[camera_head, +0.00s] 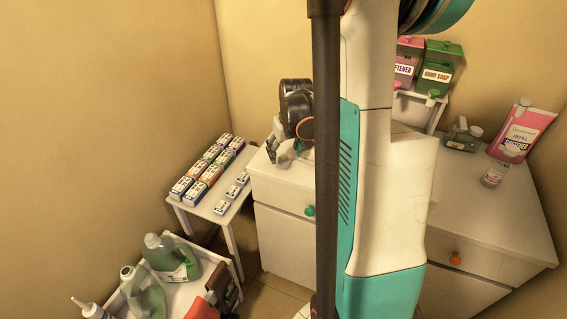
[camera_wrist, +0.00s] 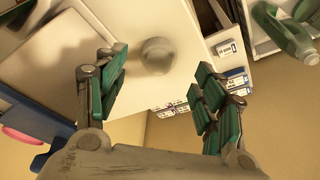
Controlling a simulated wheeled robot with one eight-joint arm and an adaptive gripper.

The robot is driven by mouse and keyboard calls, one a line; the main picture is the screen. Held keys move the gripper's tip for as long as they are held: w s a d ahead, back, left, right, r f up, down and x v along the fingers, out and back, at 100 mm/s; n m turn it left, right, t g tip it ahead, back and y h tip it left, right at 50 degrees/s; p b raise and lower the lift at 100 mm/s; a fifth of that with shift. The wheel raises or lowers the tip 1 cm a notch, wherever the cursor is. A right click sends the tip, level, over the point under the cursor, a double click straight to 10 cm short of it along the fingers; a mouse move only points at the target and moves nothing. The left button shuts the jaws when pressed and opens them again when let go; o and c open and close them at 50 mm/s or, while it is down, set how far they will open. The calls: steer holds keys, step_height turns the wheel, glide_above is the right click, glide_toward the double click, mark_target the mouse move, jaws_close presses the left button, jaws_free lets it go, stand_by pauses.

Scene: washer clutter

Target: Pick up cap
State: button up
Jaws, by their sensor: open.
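A round, pale grey, translucent-looking thing, which looks like the cap (camera_wrist: 157,56), sits on the white cabinet top (camera_wrist: 135,22) in the wrist view. In the head view, the cap (camera_head: 284,160) shows small and partly hidden below my gripper. My gripper (camera_head: 284,148) is over the left cabinet, fingers pointing down. In the wrist view, my gripper (camera_wrist: 160,88) is open with its green-padded fingers wide apart. The cap lies in the gap between them, toward the top of the picture, and neither finger appears to touch it.
A side table with several small boxes (camera_head: 208,162) stands left of the cabinet. A lower white cart holds green bottles (camera_head: 172,258). Softener (camera_head: 408,60) and hand soap (camera_head: 438,66) containers stand behind. A pink pouch (camera_head: 522,132) and small bottles stand on the right cabinet.

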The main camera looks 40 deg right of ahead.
mark_target(284, 158)
steer(key=b+x, duration=0.2)
steer(key=x, duration=0.2)
steer(key=shift+w+d+f, duration=0.15)
steer(key=shift+f, duration=0.2)
steer(key=shift+r, duration=0.1)
steer(key=c, duration=0.8)
